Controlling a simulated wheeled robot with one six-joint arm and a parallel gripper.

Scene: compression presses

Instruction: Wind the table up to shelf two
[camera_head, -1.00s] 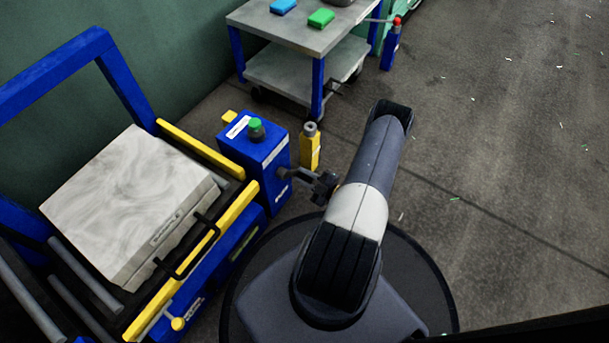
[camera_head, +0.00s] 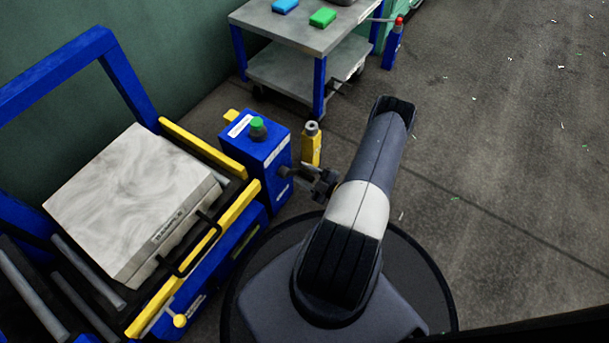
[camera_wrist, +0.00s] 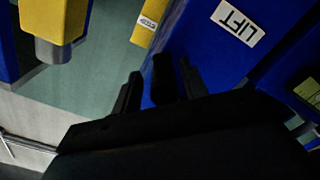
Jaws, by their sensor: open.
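A blue box (camera_head: 262,160) with a green knob (camera_head: 257,127) on top stands beside the yellow-railed roller table (camera_head: 202,149). A grey slab (camera_head: 135,200) with a dark handle lies on that table. In the wrist view the blue face carries a LIFT label (camera_wrist: 237,22). My gripper (camera_head: 322,184) is at the box's right side, by a dark hub (camera_head: 284,171). In the wrist view my gripper (camera_wrist: 160,70) is open, with a dark cylindrical piece (camera_wrist: 163,78) between its fingers. I cannot tell whether they touch it. My gripper partly hides the crank area; no shelf two marking is readable.
A grey cart (camera_head: 298,34) with a blue block (camera_head: 285,6) and a green block (camera_head: 322,17) is at the back. A blue post with a red top (camera_head: 393,45) stands beside it.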

